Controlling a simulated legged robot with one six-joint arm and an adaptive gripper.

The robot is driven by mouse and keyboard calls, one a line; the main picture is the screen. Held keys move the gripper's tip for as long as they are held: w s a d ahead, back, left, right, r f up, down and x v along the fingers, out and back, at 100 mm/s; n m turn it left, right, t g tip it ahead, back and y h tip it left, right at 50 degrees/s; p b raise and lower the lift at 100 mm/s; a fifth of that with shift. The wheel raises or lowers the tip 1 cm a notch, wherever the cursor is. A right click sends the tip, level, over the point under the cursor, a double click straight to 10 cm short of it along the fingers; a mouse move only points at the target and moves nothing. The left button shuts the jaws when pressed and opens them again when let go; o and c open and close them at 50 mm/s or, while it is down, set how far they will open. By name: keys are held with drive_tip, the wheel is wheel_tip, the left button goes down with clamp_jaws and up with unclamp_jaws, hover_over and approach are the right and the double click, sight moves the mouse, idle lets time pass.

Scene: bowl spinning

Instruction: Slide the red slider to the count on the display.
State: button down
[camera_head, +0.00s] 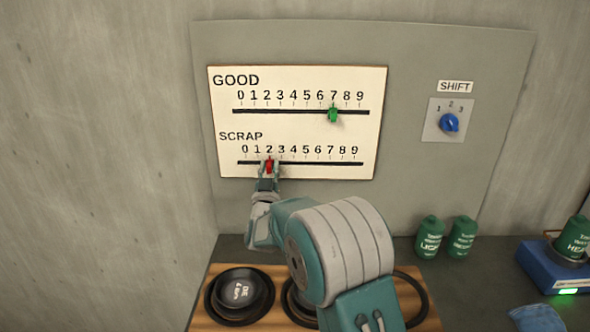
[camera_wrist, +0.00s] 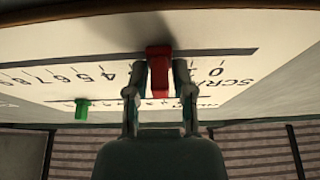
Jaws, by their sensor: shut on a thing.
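The red slider (camera_head: 269,167) sits on the lower track, labelled SCRAP, at about the 2 mark in the head view. My gripper (camera_head: 268,172) is shut on it from below, with one finger on each side. In the wrist view the red slider (camera_wrist: 159,72) stands between the two fingers of my gripper (camera_wrist: 159,78), and the numbers near it are partly hidden. The white board (camera_head: 225,125) carries both scales. The green slider (camera_head: 333,115) is on the upper GOOD track at the 7 mark. No digital display with a count is readable.
A blue SHIFT knob (camera_head: 449,123) is on the panel at right. Two green canisters (camera_head: 430,237) stand below it. A blue device (camera_head: 556,268) with a lit green panel bears another green canister. A dark round dish (camera_head: 240,291) sits on a wooden board. The track right of the red slider is clear.

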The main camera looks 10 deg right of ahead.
drive_tip(key=a, duration=0.3)
drive_tip(key=shift+w+a, duration=0.25)
drive_tip(key=shift+w, duration=0.1)
drive_tip(key=shift+d, duration=0.15)
drive_tip(key=c, duration=0.6)
unclamp_jaws()
drive_tip(key=shift+c, duration=0.2)
approach(257, 159)
drive_tip(key=v, duration=0.5)
drive_tip(key=shift+w+f, duration=0.15)
drive_tip(key=shift+f, duration=0.05)
